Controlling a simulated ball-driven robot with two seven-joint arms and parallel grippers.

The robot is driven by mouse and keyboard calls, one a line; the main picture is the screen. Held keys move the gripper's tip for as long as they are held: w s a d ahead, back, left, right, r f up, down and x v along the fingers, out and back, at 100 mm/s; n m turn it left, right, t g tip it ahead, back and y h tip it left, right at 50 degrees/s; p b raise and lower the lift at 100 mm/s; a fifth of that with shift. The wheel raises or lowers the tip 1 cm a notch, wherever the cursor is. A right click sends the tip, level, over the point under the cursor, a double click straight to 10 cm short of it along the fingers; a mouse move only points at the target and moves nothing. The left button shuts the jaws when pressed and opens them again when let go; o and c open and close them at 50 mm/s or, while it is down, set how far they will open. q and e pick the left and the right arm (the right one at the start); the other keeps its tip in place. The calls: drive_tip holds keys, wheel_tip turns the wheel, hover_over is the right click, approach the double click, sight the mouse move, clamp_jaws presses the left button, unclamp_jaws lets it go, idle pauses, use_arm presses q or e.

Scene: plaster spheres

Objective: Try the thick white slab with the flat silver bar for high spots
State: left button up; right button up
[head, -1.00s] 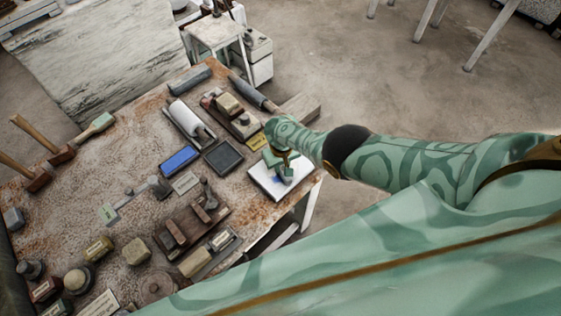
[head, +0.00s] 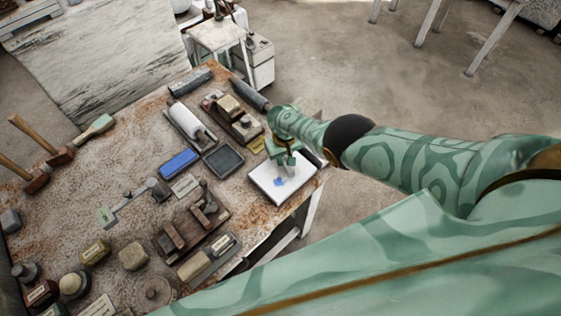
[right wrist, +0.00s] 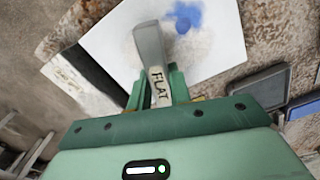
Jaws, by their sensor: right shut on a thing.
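The thick white slab (head: 264,181) lies at the table's right edge, with a blue smear on its top. It also shows in the right wrist view (right wrist: 222,52), where the smear sits near a greyish patch. My right gripper (head: 284,158) is over the slab's far part. In the right wrist view my right gripper (right wrist: 157,88) is shut on the flat silver bar (right wrist: 150,48), which is marked FLAT. The bar reaches out over the slab, beside the blue smear. I cannot tell whether it touches the slab. My left gripper is in neither view.
A dark shallow tray (head: 224,158) and a blue block (head: 180,161) lie left of the slab. A white roller (head: 186,120) lies further back. Wooden-backed tools (head: 190,232) stand nearer me. The table ends just right of the slab.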

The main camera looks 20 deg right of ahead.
drive_tip(key=shift+w+d, duration=0.2)
drive_tip(key=shift+d, duration=0.4)
drive_tip(key=shift+f+b, duration=0.7)
